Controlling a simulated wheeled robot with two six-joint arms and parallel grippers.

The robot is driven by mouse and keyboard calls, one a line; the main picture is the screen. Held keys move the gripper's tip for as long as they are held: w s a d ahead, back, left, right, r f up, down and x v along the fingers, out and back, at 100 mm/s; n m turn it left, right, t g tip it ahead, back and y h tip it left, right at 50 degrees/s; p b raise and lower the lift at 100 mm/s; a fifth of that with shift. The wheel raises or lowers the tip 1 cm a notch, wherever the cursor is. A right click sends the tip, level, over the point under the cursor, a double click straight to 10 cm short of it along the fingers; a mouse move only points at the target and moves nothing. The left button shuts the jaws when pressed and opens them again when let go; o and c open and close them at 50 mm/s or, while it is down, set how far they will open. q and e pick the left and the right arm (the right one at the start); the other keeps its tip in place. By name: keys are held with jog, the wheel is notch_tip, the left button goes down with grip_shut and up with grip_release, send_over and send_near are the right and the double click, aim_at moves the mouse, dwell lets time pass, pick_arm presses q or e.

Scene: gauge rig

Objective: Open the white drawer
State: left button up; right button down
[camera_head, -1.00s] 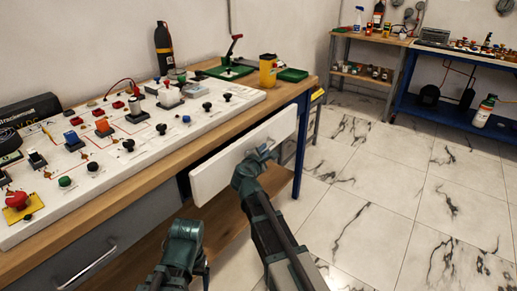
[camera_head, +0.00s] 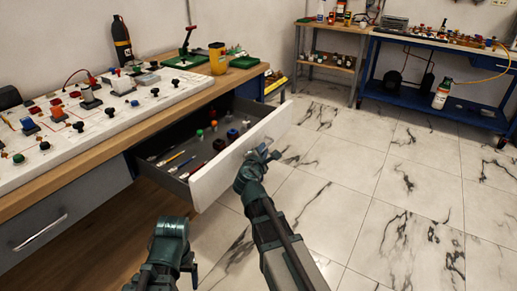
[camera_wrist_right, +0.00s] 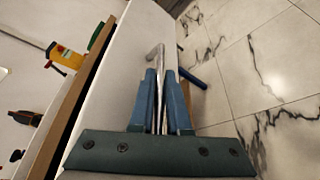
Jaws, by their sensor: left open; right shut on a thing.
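The white drawer (camera_head: 240,154) stands pulled out from under the wooden workbench, and its grey inside shows. In it lie several slim tools and several small coloured items. My right gripper (camera_head: 262,155) is at the outer face of the white front. In the right wrist view my right gripper (camera_wrist_right: 162,100) is shut on the metal drawer handle (camera_wrist_right: 157,54), beside the white front panel (camera_wrist_right: 122,75). My left gripper (camera_head: 188,262) is open and empty, low in front of the bench and apart from the drawer.
The bench top (camera_head: 100,143) carries a white panel (camera_head: 100,120) with knobs and switches. A grey drawer (camera_head: 50,215) to the left is shut. A blue table (camera_head: 430,60) and a shelf (camera_head: 325,55) stand at the back. The tiled floor (camera_head: 390,190) at right is clear.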

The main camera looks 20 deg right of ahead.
pick_arm(q)
jog(key=shift+s+d, duration=0.25)
jog(key=shift+s, duration=0.05)
pick_arm(e)
jog(key=shift+s+d, duration=0.7)
jog(key=shift+s, duration=0.25)
jog(key=c, duration=0.9)
grip_release()
